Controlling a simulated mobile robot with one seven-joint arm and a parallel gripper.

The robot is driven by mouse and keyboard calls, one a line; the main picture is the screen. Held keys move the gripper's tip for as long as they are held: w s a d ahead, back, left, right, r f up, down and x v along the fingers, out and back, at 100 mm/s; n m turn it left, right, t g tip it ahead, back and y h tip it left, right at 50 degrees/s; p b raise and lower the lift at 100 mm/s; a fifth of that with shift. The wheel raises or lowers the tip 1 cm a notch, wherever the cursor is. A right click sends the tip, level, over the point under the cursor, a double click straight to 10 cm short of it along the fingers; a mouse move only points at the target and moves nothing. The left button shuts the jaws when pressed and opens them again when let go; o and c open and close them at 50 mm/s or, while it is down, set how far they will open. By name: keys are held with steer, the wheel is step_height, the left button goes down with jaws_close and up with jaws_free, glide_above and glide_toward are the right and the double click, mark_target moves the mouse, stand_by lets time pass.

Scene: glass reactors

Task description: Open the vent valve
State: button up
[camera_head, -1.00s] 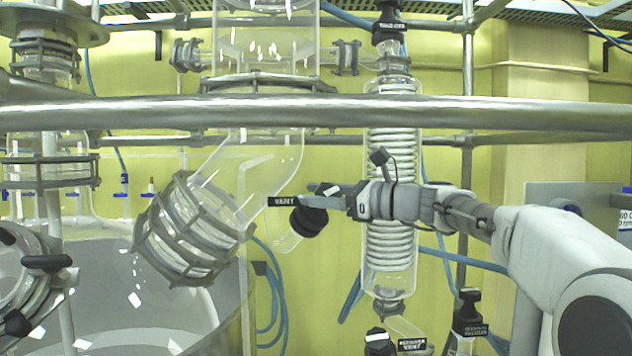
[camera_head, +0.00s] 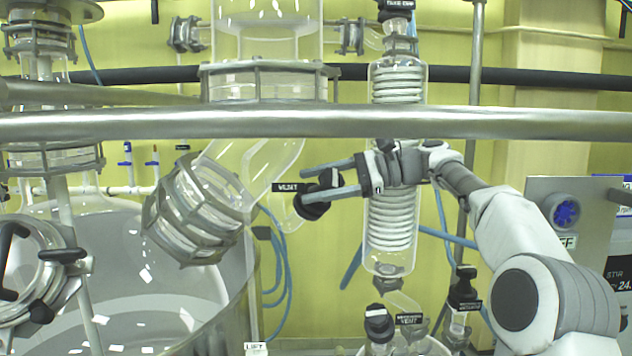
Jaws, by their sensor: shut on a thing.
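The vent valve (camera_head: 312,205) is a black knob beside a small black label reading "VENT" (camera_head: 285,188), at the lower right of the angled glass tube. The far side of the knob is hidden.
A metal rail (camera_head: 480,122) crosses in front, above my gripper. A glass coil condenser (camera_head: 392,225) stands behind my wrist. A clamped glass joint (camera_head: 196,210) lies to the left. More black-capped valves (camera_head: 378,323) sit below right.

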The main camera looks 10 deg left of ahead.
stand_by(0.3)
steer(key=o, duration=1.4)
